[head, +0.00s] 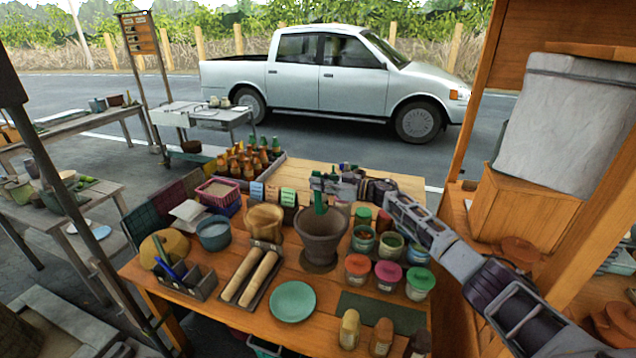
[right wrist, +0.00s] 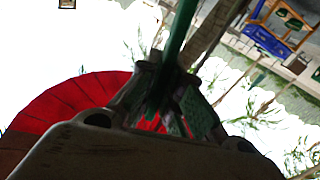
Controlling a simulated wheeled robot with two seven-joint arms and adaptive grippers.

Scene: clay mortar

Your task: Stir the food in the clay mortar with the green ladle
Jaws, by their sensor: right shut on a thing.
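The clay mortar (head: 322,248), a dark grey-brown pot, stands upright near the middle of the wooden table. My right gripper (head: 320,184) is above the mortar, with its arm coming in from the right. It is shut on the green ladle (head: 320,204), whose handle hangs down toward the mortar's opening. In the right wrist view the fingers (right wrist: 165,95) close around the green ladle's shaft (right wrist: 180,35). The ladle's lower end and the food inside the mortar cannot be made out. My left gripper is not in view.
Several lidded jars (head: 388,273) stand right of the mortar. A tray with two rolling pins (head: 250,275) and a green plate (head: 293,301) are in front and left. A wooden bowl (head: 264,221) is close on the left. A bottle crate (head: 245,166) stands behind.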

